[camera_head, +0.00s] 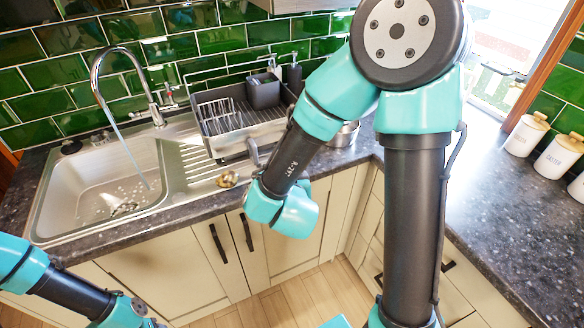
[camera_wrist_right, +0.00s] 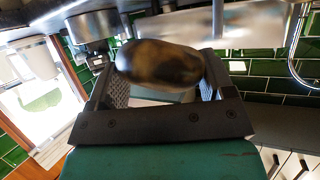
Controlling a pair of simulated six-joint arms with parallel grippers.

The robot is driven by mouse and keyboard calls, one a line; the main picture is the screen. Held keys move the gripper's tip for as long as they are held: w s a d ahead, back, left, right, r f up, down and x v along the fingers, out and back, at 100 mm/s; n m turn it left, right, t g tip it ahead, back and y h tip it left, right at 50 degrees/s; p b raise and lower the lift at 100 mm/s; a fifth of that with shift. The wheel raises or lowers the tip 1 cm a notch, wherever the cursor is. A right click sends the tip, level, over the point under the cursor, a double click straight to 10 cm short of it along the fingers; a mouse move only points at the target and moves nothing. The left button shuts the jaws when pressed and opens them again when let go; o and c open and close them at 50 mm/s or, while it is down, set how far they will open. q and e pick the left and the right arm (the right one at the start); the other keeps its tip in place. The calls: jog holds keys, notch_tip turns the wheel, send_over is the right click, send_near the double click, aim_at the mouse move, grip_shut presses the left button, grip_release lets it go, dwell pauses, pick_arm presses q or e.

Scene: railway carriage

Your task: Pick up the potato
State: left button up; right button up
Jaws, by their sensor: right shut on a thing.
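The potato (camera_wrist_right: 160,64), brown with dark patches, sits between the two fingers of my right gripper (camera_wrist_right: 162,82) in the right wrist view. The gripper is shut on it. In the head view the potato (camera_head: 228,179) shows small and golden brown, by the front edge of the draining board. A grey finger of my right gripper (camera_head: 242,168) shows beside it; the other finger is largely hidden. I cannot tell whether the potato touches the surface below. My left arm enters at the lower left, with its gripper out of view.
A sink (camera_head: 100,185) with a tap (camera_head: 155,112) and a thin stream of water lies at left. A dish rack (camera_head: 225,135) stands behind the potato. A metal pot (camera_head: 345,134) is partly behind my arm. White canisters (camera_head: 524,135) stand at right; the right worktop (camera_head: 500,220) has free room.

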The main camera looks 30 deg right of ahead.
jog(key=shift+s+a, duration=0.25)
jog(key=shift+s, duration=0.25)
